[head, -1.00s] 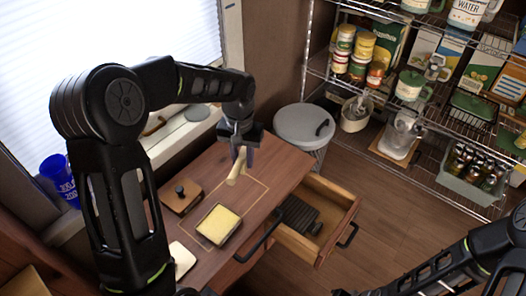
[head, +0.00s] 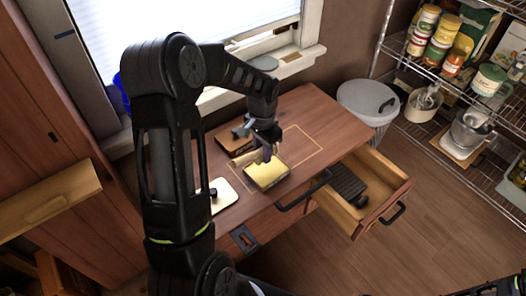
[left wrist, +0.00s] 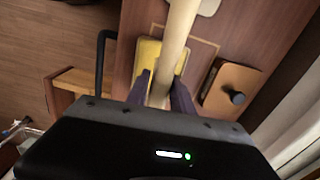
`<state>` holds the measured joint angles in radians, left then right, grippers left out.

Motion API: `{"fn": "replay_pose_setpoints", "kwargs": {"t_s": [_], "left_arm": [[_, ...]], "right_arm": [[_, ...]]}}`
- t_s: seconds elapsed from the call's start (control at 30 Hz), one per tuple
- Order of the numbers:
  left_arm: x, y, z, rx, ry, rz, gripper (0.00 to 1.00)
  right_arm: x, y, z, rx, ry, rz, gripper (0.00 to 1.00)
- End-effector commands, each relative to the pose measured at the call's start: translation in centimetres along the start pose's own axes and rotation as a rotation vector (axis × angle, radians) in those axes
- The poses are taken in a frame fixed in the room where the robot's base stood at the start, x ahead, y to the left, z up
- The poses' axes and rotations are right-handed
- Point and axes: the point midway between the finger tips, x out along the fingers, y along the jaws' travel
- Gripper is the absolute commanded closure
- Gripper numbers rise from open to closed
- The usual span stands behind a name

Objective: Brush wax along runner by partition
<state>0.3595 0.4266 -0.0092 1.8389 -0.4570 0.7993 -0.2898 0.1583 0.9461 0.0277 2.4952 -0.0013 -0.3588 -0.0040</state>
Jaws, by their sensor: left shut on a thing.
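My left gripper (head: 266,152) is shut on a pale wooden brush handle (head: 243,157), just above the yellow wax block (head: 268,178) on the cabinet top. In the left wrist view, the handle (left wrist: 178,30) runs up between the two fingers, with the yellow block (left wrist: 149,52) behind it. I cannot tell whether the brush touches the wax; its bristles are not clear. The open drawer (head: 385,210) holds a dark ribbed thing (head: 348,185). I cannot make out the runner or partition clearly. My right gripper is not seen; only dark arm parts show at the lower right.
A wooden block with a dark knob (left wrist: 222,98) lies beside the wax, and a white pad (head: 225,198) near the cabinet's left. A grey lidded bin (head: 366,98) stands behind the drawer. Wire shelves with jars (head: 425,30) are at right. Floor in front is clear.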

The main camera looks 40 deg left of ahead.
Motion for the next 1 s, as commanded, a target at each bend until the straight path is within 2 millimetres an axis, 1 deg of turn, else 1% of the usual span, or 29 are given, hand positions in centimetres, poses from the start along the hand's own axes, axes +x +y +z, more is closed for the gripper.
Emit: {"fn": "replay_pose_setpoints", "kwargs": {"t_s": [0.13,0.27,0.7,0.83,1.0], "left_arm": [[0.1,0.0,0.0,-0.001,0.0,0.0,1.0],[0.6,0.0,0.0,-0.001,0.0,0.0,1.0],[4.8,0.0,0.0,-0.002,0.0,0.0,1.0],[5.5,0.0,0.0,-0.002,0.0,0.0,1.0],[5.8,0.0,0.0,-0.003,0.0,0.0,1.0]], "right_arm": [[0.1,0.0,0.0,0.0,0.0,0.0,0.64],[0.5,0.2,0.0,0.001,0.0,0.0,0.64],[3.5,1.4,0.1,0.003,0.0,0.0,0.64],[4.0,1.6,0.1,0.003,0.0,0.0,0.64],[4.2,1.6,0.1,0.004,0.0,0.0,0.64]]}}
